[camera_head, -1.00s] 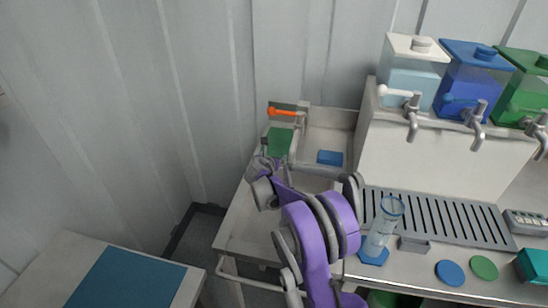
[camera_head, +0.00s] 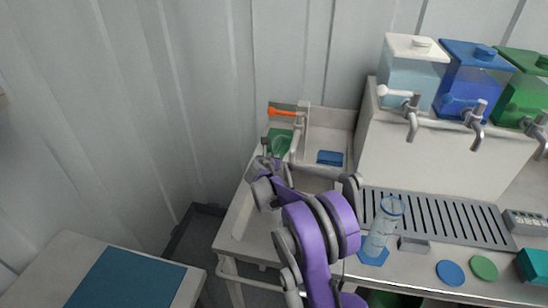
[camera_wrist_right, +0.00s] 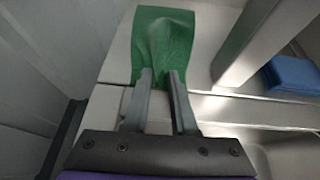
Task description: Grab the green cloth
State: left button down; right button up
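The green cloth (camera_head: 281,137) lies at the far left end of the bench. In the right wrist view the green cloth (camera_wrist_right: 162,32) shows uneven folds beyond and beside my fingertips. My right gripper (camera_head: 276,147) reaches over its near edge. In the right wrist view, my right gripper (camera_wrist_right: 161,75) has its two fingers apart, with a gap between them. The fingertips overlap the cloth's near edge; I cannot tell whether they touch it. My left gripper is not in view.
A blue cloth (camera_head: 330,158) lies in the tray to the right. A clear cylinder (camera_head: 382,226) stands on the bench. White, blue (camera_head: 466,82) and green tanks stand at the right. A wall is close on the left.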

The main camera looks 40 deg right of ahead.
jog(key=shift+f, duration=0.1)
grip_shut()
